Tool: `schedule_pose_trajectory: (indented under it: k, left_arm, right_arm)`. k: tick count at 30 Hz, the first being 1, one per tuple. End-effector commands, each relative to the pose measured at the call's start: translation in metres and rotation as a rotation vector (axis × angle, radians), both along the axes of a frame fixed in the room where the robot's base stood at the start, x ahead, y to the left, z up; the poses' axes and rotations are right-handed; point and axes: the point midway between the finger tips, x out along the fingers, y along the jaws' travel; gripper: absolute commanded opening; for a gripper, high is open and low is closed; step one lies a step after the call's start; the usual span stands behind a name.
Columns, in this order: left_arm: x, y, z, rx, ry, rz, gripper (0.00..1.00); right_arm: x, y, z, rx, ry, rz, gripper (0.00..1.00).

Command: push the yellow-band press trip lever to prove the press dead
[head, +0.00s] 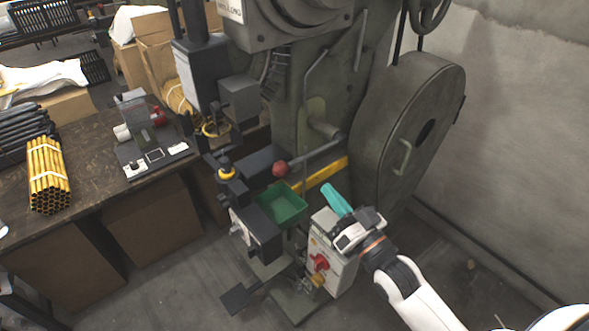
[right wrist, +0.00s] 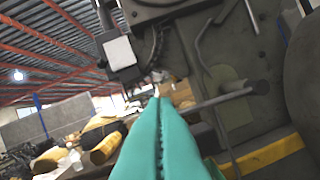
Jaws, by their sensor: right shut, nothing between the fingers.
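The press (head: 300,75) is a large grey-green machine with a yellow band (head: 320,175) low on its frame. A trip lever, a grey rod ending in a dark red knob (head: 280,169), sticks out in front of the band. My right gripper (head: 328,188) has teal fingers pressed together and empty. In the head view it is right of and below the knob, apart from it. It also shows in the right wrist view (right wrist: 158,98). My left gripper is not in view.
A switch box (head: 330,250) with a red rotary handle (head: 320,262) stands just below my right gripper. A green tray (head: 283,203) is to its left. A round wheel guard (head: 410,125) is at right. The bench at left holds yellow tubes (head: 48,175).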

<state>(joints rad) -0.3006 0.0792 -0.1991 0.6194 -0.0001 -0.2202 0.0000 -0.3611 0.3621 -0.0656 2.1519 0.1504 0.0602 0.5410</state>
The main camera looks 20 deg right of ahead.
Motion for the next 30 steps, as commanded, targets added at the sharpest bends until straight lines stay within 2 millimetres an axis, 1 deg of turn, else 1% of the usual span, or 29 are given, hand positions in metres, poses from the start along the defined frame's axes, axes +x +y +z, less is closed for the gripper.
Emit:
schedule_pose_trajectory:
  k: [5,8,11,18,22,24,30]
  left_arm:
    - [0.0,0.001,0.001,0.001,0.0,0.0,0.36]
    - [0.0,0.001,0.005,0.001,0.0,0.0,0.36]
    - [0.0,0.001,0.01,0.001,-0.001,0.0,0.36]
    - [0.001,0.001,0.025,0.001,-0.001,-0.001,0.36]
    - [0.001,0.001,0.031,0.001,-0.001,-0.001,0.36]
    - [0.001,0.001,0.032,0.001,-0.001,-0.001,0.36]
    - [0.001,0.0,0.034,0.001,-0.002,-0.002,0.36]
  right_arm:
    - [0.003,0.001,0.001,-0.001,0.001,-0.001,0.0]
    - [0.011,0.003,0.004,-0.001,-0.001,-0.001,0.0]
    - [0.025,0.007,0.009,0.0,-0.002,0.0,0.0]
    - [0.074,0.02,0.022,-0.001,-0.003,0.0,0.0]
    - [0.099,0.027,0.027,-0.001,0.0,0.0,0.0]
    - [0.1,0.032,0.01,-0.001,0.007,-0.001,0.0]
    - [0.106,0.042,-0.007,-0.001,0.003,-0.001,0.0]
